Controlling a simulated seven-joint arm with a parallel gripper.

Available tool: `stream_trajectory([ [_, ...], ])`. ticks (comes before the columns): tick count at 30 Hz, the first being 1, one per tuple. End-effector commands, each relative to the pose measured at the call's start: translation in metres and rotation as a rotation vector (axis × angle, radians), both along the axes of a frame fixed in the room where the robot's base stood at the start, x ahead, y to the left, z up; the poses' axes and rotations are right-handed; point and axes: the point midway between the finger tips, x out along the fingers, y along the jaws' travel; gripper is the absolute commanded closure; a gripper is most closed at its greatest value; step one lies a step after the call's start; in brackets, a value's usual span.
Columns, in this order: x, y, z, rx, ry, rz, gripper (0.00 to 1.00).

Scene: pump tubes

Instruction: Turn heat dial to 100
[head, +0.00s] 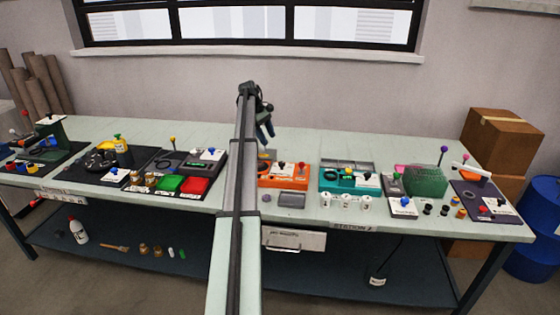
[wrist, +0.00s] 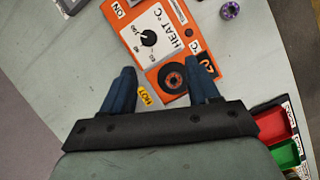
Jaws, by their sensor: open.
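The heat dial (wrist: 148,38) is a black round knob on a white panel printed "HEAT °C", on top of an orange unit (wrist: 188,72). Numbers are printed around the knob; its exact setting is too small to tell. The orange unit also shows in the head view (head: 283,183), near the table's middle. My gripper (wrist: 163,75) is open and empty above the unit, its blue fingers apart and apart from the dial. In the wrist view the dial lies beyond the fingertips. In the head view my gripper (head: 267,132) hangs above and behind the unit.
The table behind is clear.

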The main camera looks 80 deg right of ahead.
Motion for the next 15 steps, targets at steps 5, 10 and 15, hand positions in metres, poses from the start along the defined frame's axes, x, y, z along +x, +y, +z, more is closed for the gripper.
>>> stream_trajectory([
  [5, -0.004, -0.008, 0.000, 0.029, 0.007, 0.217, 0.40],
  [10, -0.004, -0.012, 0.000, 0.060, 0.003, 0.345, 0.40],
  [15, -0.007, -0.011, -0.006, 0.075, 0.001, 0.377, 0.40],
])
